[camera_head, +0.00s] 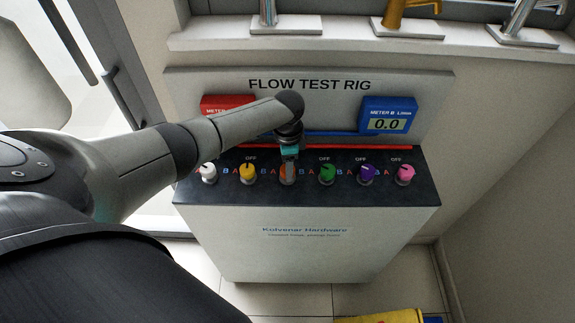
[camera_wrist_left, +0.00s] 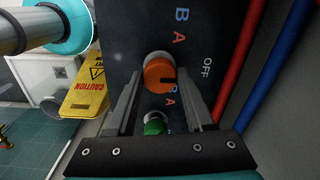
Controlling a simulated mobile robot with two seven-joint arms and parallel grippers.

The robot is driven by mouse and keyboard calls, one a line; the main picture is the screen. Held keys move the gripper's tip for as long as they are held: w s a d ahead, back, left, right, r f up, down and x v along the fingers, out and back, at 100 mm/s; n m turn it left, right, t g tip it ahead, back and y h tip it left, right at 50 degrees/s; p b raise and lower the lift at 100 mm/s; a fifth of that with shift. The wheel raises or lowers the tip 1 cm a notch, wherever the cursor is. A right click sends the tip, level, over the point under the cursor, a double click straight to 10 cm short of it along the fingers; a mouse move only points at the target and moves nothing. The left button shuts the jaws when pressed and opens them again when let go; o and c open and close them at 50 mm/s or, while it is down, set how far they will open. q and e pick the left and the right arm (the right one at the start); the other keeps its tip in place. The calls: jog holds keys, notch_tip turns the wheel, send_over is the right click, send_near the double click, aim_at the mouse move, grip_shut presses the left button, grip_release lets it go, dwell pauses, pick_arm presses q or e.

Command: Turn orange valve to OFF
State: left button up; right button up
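The orange valve knob (camera_wrist_left: 158,76) stands on the dark top of the test rig in the left wrist view. A dark mark on its lower right edge faces the nearby letter, not the OFF label (camera_wrist_left: 207,67) at its right. In the head view the orange knob (camera_head: 287,180) is mostly hidden behind my left gripper (camera_head: 289,160), which points down over it. In the wrist view the left fingers (camera_wrist_left: 160,86) are spread, one on each side of the orange knob. I cannot tell whether they touch it. My right gripper is in neither view.
A yellow knob (camera_head: 248,174) stands left of the orange one and a green knob (camera_head: 327,173) right; white, purple and pink knobs are farther out. Blue meter B (camera_head: 388,115) reads 0.0; my arm partly covers the red meter (camera_head: 226,104). A yellow caution sign (camera_wrist_left: 88,88) lies beyond the rig.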

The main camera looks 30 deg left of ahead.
pick_arm(q)
jog(key=o, duration=0.4)
jog(key=shift+r, duration=0.6)
notch_tip(320, 180, up, 14)
jog(key=shift+s+d+r+p, duration=0.1)
jog(key=shift+s+p, duration=0.05)
jog(key=shift+p, duration=0.55)
jog(key=shift+d, duration=0.1)
